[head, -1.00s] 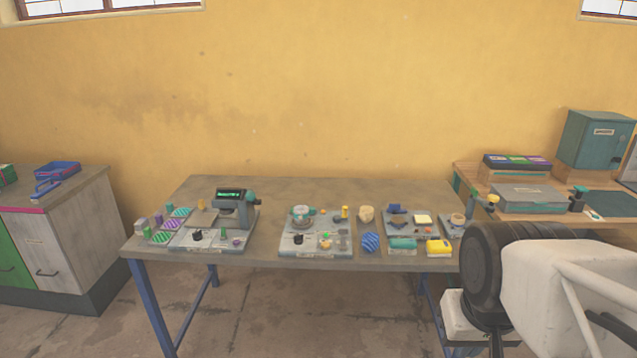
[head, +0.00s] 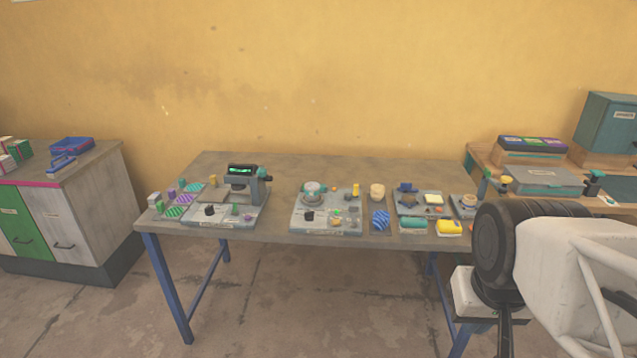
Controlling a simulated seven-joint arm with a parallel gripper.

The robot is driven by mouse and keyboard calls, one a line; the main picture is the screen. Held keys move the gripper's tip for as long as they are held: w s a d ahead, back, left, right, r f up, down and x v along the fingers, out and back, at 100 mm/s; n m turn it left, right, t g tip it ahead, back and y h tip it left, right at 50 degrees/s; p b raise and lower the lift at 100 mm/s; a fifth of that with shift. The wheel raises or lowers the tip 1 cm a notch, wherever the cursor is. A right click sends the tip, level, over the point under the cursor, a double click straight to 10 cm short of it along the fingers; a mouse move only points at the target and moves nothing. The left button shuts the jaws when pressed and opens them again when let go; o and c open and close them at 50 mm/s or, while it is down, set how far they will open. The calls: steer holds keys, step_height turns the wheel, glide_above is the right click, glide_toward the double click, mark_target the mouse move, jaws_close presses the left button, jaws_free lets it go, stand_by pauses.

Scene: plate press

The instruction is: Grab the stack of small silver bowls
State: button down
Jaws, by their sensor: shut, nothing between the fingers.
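I cannot clearly pick out a stack of small silver bowls; the things on the table are too small to tell. A small grey cylindrical thing (head: 155,200) stands at the table's left end. A round silver and teal piece (head: 312,188) sits on the middle grey base plate (head: 345,228). My arm shows at the right edge, in front of the table's right end, and hides part of it. My gripper's fingers are not in view.
The work table (head: 290,168) also holds a teal-and-grey device with a lit display (head: 242,169), striped discs (head: 177,212), a blue striped piece (head: 380,220) and a yellow piece (head: 449,227). A cabinet (head: 90,215) stands left, a wooden bench (head: 475,160) right. The floor in front is clear.

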steer(key=shift+c, duration=0.9)
jaws_free()
